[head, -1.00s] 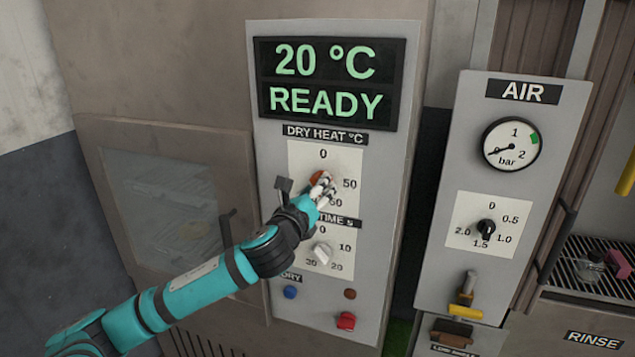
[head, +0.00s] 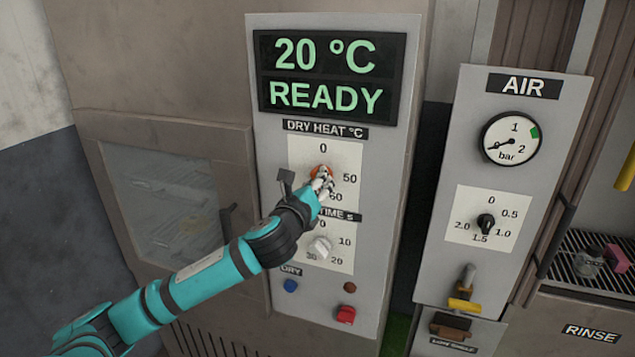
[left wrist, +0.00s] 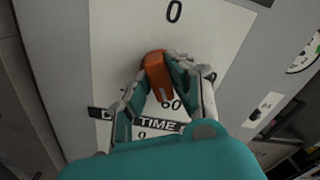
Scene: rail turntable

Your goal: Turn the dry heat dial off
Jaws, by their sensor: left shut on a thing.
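The dry heat dial (head: 320,171) is an orange knob on a white scale plate marked 0 at the top, 50 at the right and 60 below. My left gripper (head: 322,182) is at the dial, shut on it, and partly covers it in the head view. In the left wrist view the orange dial (left wrist: 156,72) shows between the fingers, its long grip running roughly up and down. The display (head: 330,78) above reads 20 °C and READY. My right gripper is not in view.
Below sit a white time dial (head: 319,247), a blue button (head: 290,286) and a red switch (head: 346,314). A glass-doored chamber (head: 165,205) is at the left. The AIR panel (head: 480,270) with gauge and black dial stands at the right.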

